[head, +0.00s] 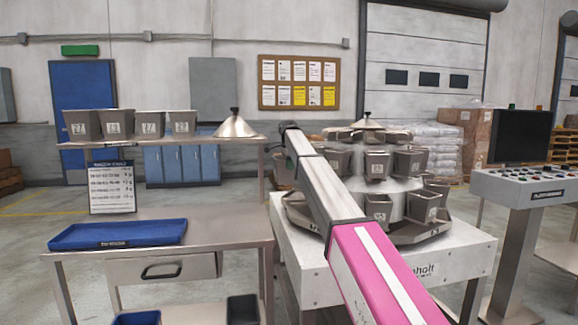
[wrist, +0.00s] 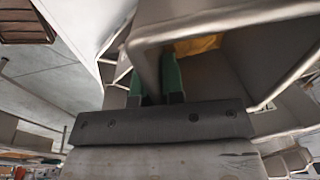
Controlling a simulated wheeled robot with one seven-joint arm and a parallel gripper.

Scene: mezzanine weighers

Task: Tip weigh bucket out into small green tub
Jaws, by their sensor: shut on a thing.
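My gripper (wrist: 154,78) shows in the wrist view, its two green fingers shut on the rim or edge of a grey metal weigh bucket (wrist: 240,72). A patch of yellow-orange shows inside the bucket; I cannot tell what it is. Several similar grey buckets (head: 376,164) hang around the weigher (head: 398,208). I see no small green tub in either view.
At left stands a steel bench (head: 205,230) with a blue tray (head: 117,235) and a sign (head: 112,188). Its upper shelf (head: 165,142) holds several numbered buckets (head: 80,125) and a metal cone (head: 236,126). A control console (head: 528,188) stands at right. The bench top is mostly clear.

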